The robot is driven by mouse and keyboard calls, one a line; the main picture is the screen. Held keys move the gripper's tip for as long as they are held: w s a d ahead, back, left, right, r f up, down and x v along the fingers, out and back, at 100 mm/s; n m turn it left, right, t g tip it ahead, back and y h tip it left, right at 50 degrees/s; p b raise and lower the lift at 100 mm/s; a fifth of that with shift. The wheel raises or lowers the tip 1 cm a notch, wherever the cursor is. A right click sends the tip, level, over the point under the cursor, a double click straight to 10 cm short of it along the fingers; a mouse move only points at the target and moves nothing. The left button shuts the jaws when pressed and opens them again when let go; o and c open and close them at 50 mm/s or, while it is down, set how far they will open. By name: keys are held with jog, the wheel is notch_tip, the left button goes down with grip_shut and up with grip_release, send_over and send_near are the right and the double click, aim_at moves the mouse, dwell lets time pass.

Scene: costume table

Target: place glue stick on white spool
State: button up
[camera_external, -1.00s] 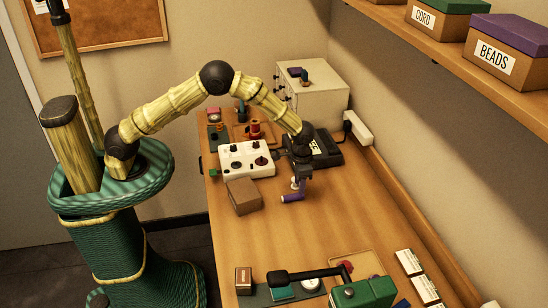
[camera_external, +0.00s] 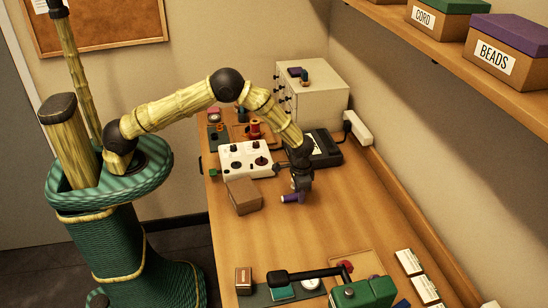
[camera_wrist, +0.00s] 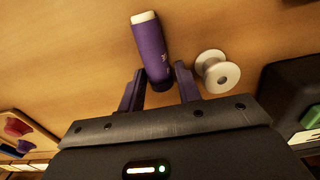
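The glue stick (camera_wrist: 149,48) is purple with a whitish end and lies on its side on the table. It also shows in the external view (camera_external: 290,198). The white spool (camera_wrist: 217,72) stands just right of the right finger in the wrist view; in the external view my gripper hides most or all of it. My gripper (camera_wrist: 160,72) is low over the table with its fingers spread on either side of the stick's near end. A narrow gap shows between each finger and the stick. In the external view my gripper (camera_external: 299,189) is right at the stick.
A brown box (camera_external: 243,196) lies left of the gripper. A white control box (camera_external: 246,159) and a black device (camera_external: 325,149) stand behind. A green machine (camera_external: 364,293) stands at the front. The middle of the table is clear.

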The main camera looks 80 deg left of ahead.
grip_shut()
jog(key=shift+r, duration=0.1)
notch_tip(320, 180, up, 10)
jog(key=b, duration=0.2)
dwell(0.5)
